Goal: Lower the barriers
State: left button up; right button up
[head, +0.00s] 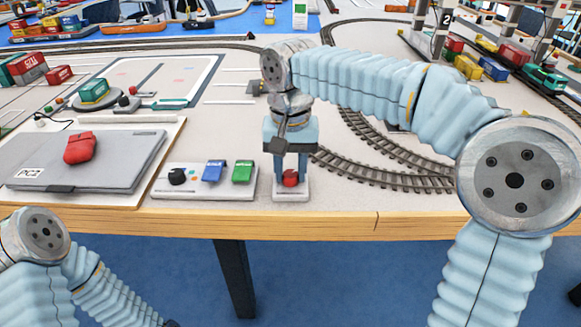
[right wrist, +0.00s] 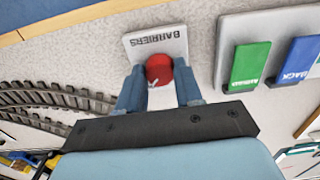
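A red ball-shaped knob (head: 290,178) stands on a small white plate near the front edge of the table. In the right wrist view the plate (right wrist: 139,44) reads "BARRIERS", and the knob (right wrist: 159,69) lies between my finger ends. My right gripper (head: 290,176) points down over the plate, with one blue finger on each side of the knob. The fingers look shut on it, with no clear gap. My left arm is folded at the lower left, and its gripper is outside the picture. I cannot clearly make out the barriers themselves.
Left of the plate is a panel with a black knob (head: 177,176), a blue switch (head: 213,171) and a green switch (head: 243,172). A grey case (head: 120,172) marked PC2 carries a red object (head: 80,147). Curved rail track (head: 400,181) runs to the right.

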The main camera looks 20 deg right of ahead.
aim_at(290, 173)
jog(key=o, duration=0.4)
notch_tip(290, 173, up, 14)
dwell(0.4)
jog(key=shift+f, duration=0.1)
